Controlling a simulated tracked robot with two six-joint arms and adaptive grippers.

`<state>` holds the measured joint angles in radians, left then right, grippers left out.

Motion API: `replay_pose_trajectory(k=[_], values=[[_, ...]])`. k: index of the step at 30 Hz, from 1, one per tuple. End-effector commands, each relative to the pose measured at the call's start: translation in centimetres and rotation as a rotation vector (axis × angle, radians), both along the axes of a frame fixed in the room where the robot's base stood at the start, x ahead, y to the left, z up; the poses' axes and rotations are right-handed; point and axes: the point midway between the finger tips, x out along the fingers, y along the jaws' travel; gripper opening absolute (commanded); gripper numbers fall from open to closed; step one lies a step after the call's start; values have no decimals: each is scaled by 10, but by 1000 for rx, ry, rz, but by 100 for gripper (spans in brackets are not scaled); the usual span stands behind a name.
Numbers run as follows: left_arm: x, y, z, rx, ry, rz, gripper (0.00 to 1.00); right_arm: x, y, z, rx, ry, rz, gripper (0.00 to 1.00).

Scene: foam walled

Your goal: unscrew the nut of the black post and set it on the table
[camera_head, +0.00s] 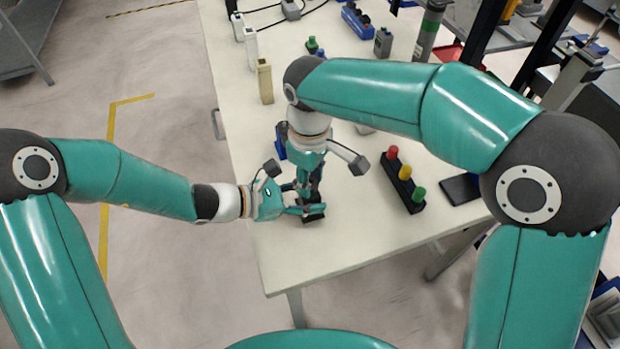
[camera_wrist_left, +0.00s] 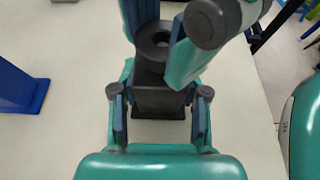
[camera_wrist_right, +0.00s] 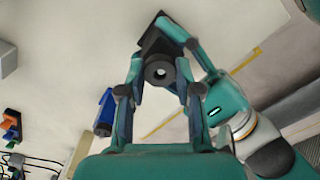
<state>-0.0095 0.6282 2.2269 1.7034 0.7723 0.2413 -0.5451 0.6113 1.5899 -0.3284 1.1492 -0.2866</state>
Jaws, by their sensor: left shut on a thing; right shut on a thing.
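The black post (camera_wrist_left: 158,102) stands upright near the table's front left corner. It also shows in the head view (camera_head: 314,216), mostly covered by my grippers. My left gripper (camera_wrist_left: 159,112) comes in from the side, low down, and is shut on the square body of the post. My right gripper (camera_wrist_right: 160,82) reaches down from above and is shut on the round dark nut (camera_wrist_right: 159,72) at the top of the post. The nut has a hole in its middle and also shows in the left wrist view (camera_wrist_left: 155,40). I cannot tell whether the nut is still threaded on.
A dark block with red, yellow and green knobs (camera_head: 402,186) lies to the right on the white table (camera_head: 350,235). A blue stand (camera_wrist_left: 20,84) is close to the post. A beige upright block (camera_head: 265,82) stands farther back. The front table surface is clear.

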Motion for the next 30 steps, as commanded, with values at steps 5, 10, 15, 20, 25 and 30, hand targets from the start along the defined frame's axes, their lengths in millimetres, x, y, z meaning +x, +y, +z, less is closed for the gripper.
replay_pose_trajectory(k=[5,10,15,20,25,30], values=[[0,0,0,0,0,0,0,0,0,7,1,-2,0,0],[0,0,0,0,0,0,0,0,0,11,1,-1,0,0],[0,0,0,0,0,0,0,0,0,12,1,-1,0,0],[0,0,0,0,0,0,0,0,0,12,1,-1,0,0],[0,0,0,0,0,0,0,1,0,24,1,-3,-1,0],[0,0,0,0,0,0,0,0,0,44,2,-2,-1,0]])
